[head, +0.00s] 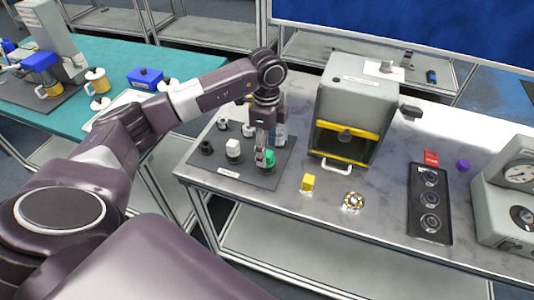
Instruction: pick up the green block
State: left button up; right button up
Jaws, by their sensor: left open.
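The green block (270,157) is on the dark mat (265,178) at the left end of the grey table, near the mat's right side. My left gripper (262,160) points down right at the block, its fingers covering the block's left part. The jaws are open; I cannot tell whether a finger touches the block. My right gripper is not in view.
Beside the gripper on the mat are a white block (233,146) on a dark base and several small dark pieces. A grey machine with yellow bars (352,110) stands close to the right. A yellow block (308,182) lies in front of it.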

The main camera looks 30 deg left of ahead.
pick_arm(q)
jog(key=shift+f, duration=1.1)
jog(key=c, duration=1.2)
jog(key=shift+c, duration=0.2)
jog(key=shift+r, duration=0.2)
